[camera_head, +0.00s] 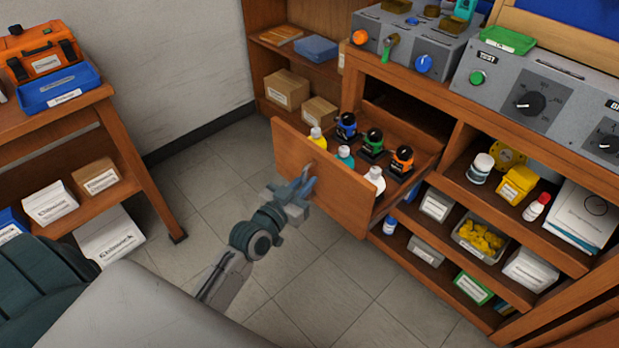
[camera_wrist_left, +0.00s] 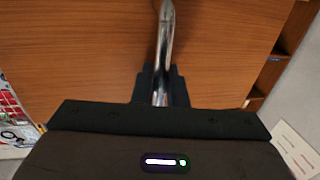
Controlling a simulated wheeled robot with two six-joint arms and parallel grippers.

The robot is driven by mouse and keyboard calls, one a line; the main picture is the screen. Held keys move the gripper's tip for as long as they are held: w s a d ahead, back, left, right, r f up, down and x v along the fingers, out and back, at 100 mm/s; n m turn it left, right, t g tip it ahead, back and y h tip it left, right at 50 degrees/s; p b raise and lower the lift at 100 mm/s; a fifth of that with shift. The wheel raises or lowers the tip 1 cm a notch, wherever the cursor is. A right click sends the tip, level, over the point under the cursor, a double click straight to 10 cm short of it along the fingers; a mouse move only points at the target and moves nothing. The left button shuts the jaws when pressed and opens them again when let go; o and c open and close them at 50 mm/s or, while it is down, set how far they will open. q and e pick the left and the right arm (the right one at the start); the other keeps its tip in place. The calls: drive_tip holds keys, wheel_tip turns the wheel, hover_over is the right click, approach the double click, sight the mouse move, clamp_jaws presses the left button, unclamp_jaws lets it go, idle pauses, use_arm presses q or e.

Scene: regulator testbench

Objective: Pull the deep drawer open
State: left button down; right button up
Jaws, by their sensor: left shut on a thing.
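The deep drawer (camera_head: 335,190) stands pulled out from the wooden bench, with its inside showing. It holds several bottles, among them a yellow one (camera_head: 317,140), and blue-, green- and orange-marked black items. My left gripper (camera_head: 298,190) is at the drawer's front, shut on its handle. In the left wrist view the metal handle (camera_wrist_left: 166,40) runs between the dark fingers (camera_wrist_left: 160,90), against the wooden drawer front (camera_wrist_left: 80,50). In the head view the gripper mostly hides the handle. My right gripper is not in view.
Open shelves right of the drawer hold bottles, bins and boxes, including a bin of yellow parts (camera_head: 480,238). Grey control panels (camera_head: 420,45) sit on the bench top. A side table (camera_head: 110,120) stands at left. The tiled floor (camera_head: 220,180) between is clear.

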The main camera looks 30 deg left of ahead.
use_arm(q)
drive_tip(key=c, duration=1.8)
unclamp_jaws()
